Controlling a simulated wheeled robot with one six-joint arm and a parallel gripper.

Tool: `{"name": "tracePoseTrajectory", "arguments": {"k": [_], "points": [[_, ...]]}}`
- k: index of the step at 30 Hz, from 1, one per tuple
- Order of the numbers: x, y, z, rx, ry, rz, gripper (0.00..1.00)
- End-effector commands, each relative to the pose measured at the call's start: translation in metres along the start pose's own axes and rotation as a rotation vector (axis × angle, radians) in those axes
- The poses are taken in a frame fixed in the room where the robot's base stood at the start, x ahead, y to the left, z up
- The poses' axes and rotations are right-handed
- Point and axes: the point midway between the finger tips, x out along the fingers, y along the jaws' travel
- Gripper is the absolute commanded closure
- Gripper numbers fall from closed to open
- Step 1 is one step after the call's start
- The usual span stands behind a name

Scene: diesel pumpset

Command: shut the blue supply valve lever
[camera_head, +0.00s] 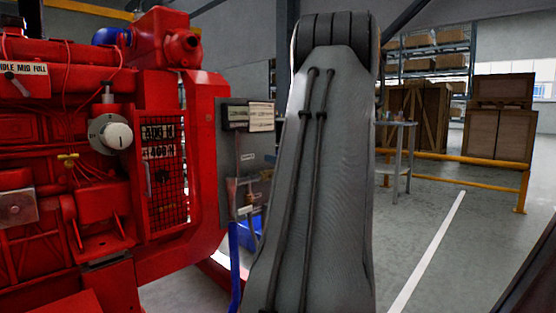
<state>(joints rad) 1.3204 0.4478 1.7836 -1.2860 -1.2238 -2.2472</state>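I cannot make out a blue valve lever for certain. A narrow upright blue piece (235,268) shows low beside the left edge of my arm; I cannot tell whether it is a pipe or a lever. A blue fitting (108,37) sits on top of the red pumpset (205,150). A small valve with a yellow handle (68,161) is on the pumpset's left part. My large grey arm link fills the middle of the view and hides what is behind it. My gripper is out of view.
A grey panel (228,150) with labels stands right of the pumpset, with a blue bin (251,232) below it. At the right are a small grey table (398,125), a yellow rail (450,158) and wooden crates (500,133).

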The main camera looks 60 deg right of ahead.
Motion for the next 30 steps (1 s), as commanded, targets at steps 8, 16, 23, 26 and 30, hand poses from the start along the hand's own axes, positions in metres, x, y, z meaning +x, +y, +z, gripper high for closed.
{"name": "tracePoseTrajectory", "arguments": {"k": [8, 16, 23, 26, 30], "points": [[-0.027, -0.001, 0.001, 0.002, 0.0, -0.004, 0.66], [-0.068, -0.001, 0.001, 0.001, 0.0, -0.003, 0.66], [-0.078, 0.0, 0.0, -0.001, 0.0, 0.0, 0.66], [-0.078, 0.0, 0.0, -0.001, 0.0, 0.001, 0.66], [-0.078, 0.0, 0.0, 0.0, 0.0, 0.0, 0.66]]}}
